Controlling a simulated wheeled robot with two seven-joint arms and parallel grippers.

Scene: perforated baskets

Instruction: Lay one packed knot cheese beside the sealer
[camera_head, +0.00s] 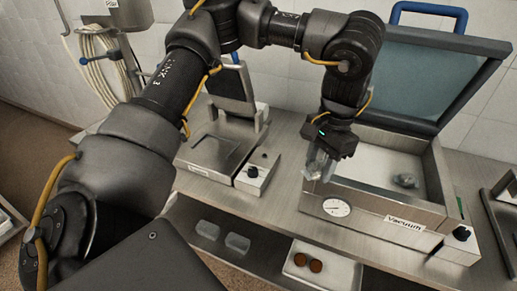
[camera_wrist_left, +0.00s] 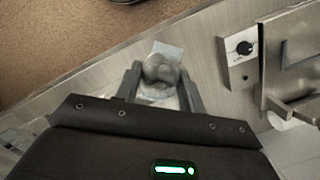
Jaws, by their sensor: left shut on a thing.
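My left gripper (camera_head: 319,163) is shut on a packed knot cheese (camera_wrist_left: 160,72), a pale grey lump in a clear bag. It holds the pack above the front left part of the vacuum machine (camera_head: 378,213). The pack hangs below the fingers in the head view. The sealer (camera_head: 207,157), a steel unit with a knob box (camera_head: 255,172), stands on the bench left of the gripper. The knob box also shows at upper right in the left wrist view (camera_wrist_left: 240,60). Another packed lump (camera_head: 405,181) lies in the open vacuum chamber. My right gripper is not in view.
The vacuum machine's blue-tinted lid (camera_head: 425,75) stands raised behind it. Bare bench (camera_head: 275,200) lies between the sealer and the vacuum machine. Below are clear tubs (camera_head: 237,243) and a white tray (camera_head: 325,280) with two brown rounds.

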